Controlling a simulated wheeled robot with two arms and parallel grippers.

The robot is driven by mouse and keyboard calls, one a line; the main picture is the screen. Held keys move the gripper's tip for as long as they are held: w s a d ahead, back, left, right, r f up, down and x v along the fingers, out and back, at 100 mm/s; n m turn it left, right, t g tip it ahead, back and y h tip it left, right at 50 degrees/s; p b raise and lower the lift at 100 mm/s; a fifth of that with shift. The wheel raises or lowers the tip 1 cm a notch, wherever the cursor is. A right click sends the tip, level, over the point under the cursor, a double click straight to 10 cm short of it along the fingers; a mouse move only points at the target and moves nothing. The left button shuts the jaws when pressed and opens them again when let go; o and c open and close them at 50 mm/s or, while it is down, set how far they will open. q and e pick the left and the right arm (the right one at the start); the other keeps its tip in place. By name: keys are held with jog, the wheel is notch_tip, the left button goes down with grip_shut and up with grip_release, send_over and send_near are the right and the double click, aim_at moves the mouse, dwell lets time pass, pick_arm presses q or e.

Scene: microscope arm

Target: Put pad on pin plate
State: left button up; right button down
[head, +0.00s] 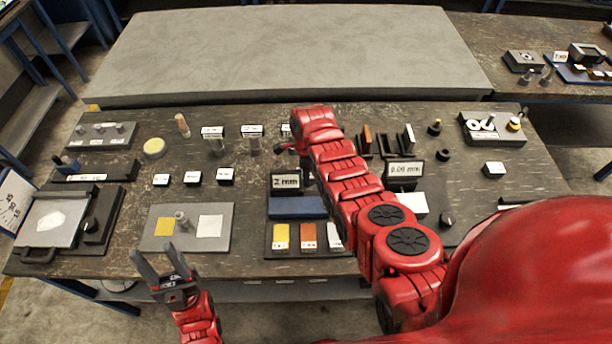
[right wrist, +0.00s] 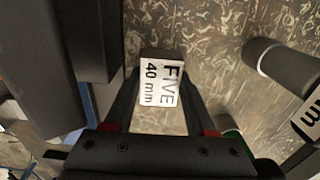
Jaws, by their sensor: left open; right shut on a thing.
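A grey plate (head: 188,243) lies at the front left of the table, with an upright metal pin (head: 181,221), a yellow square (head: 164,227) and a white square (head: 210,226) on it. I take it for the pin plate. Several coloured pads, one of them orange (head: 308,236), lie in a dark tray (head: 292,252) right of it; I cannot tell which pad is meant. My left gripper (head: 156,252) is open and empty, before the plate's front left. In the right wrist view my right gripper (right wrist: 160,98) is shut on a dark block labelled "FIVE 40 mm" (right wrist: 159,82).
A blue block (head: 297,207) and a "2 mm" display (head: 286,181) stand behind the tray. Small labelled blocks (head: 193,178) stand behind the plate. A scale-like device (head: 50,222) is at the far left. My right arm hides part of the middle.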

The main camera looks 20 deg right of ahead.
jog(key=shift+w+r, duration=0.15)
jog(key=shift+r, duration=0.05)
